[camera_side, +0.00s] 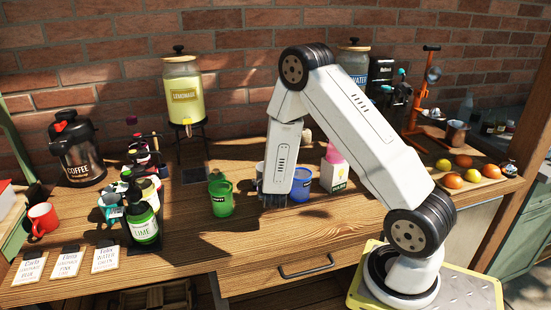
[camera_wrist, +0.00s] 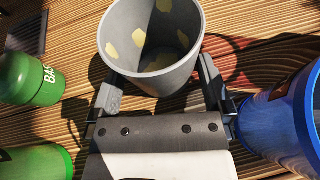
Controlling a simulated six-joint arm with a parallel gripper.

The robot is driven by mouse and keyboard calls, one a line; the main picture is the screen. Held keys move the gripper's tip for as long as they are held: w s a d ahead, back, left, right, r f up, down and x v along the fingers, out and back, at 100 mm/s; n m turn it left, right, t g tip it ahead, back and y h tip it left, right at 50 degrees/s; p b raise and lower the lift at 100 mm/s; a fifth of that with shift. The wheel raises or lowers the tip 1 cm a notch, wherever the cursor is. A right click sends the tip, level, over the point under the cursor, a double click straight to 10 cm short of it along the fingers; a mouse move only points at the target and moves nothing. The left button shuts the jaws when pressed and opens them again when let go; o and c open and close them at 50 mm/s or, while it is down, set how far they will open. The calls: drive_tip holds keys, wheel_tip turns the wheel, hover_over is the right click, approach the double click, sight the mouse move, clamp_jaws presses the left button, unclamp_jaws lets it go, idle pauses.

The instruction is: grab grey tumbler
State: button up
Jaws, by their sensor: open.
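The grey tumbler (camera_wrist: 158,84) stands upright at the top middle of the wrist view, its mouth toward the camera, with pale yellow patches inside. My gripper (camera_wrist: 158,72) is open, with one finger on each side of the tumbler's lower part. I cannot tell whether either finger touches it. In the side view my gripper (camera_side: 273,198) points down at the tabletop, and a sliver of the grey tumbler (camera_side: 260,169) shows at its left edge; the rest is hidden behind my arm.
A blue cup (camera_wrist: 278,125) stands close at the right and a green bottle (camera_wrist: 28,80) at the left. Another green item (camera_wrist: 35,163) sits lower left. In the side view a white and pink carton (camera_side: 334,172) stands beside the blue cup (camera_side: 301,188). The wooden tabletop (camera_side: 205,255) is clear in front.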

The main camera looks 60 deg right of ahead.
drive_tip(key=shift+w+d+f, duration=0.25)
drive_tip(key=shift+w+d, duration=0.15)
drive_tip(key=shift+d, duration=0.1)
drive_tip(key=c, duration=0.9)
